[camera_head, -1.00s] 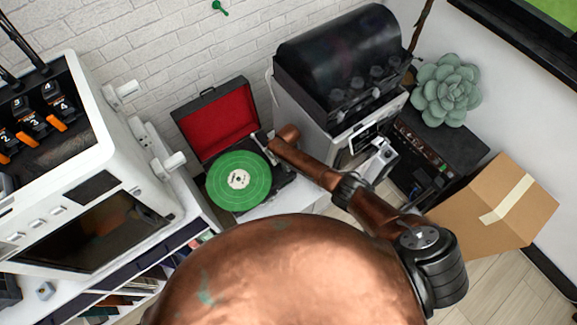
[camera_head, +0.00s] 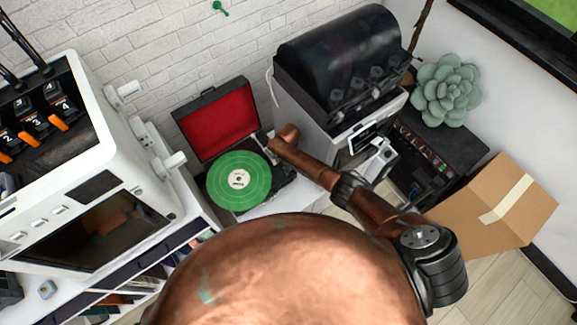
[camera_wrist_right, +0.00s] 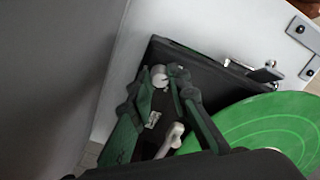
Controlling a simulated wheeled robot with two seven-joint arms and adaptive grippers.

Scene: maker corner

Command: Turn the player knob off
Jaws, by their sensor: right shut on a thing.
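The record player (camera_head: 222,150) stands open, with a black case, a red-lined lid and a green record (camera_head: 238,180). In the right wrist view, the player's small silvery knob (camera_wrist_right: 160,76) sits near the corner of the black deck, beside the green record (camera_wrist_right: 265,130). My right gripper (camera_wrist_right: 164,74) has its two fingertips closed on either side of this knob. In the head view, my right arm reaches to the player's right edge and hides the knob. The knob's setting cannot be read. My left gripper is not in view.
A pale tonearm piece (camera_wrist_right: 172,140) lies close to my right fingers. A large machine with a dark hood (camera_head: 340,65) stands right of the player. A white printer-like machine (camera_head: 90,190) is at left, and a cardboard box (camera_head: 495,210) at right.

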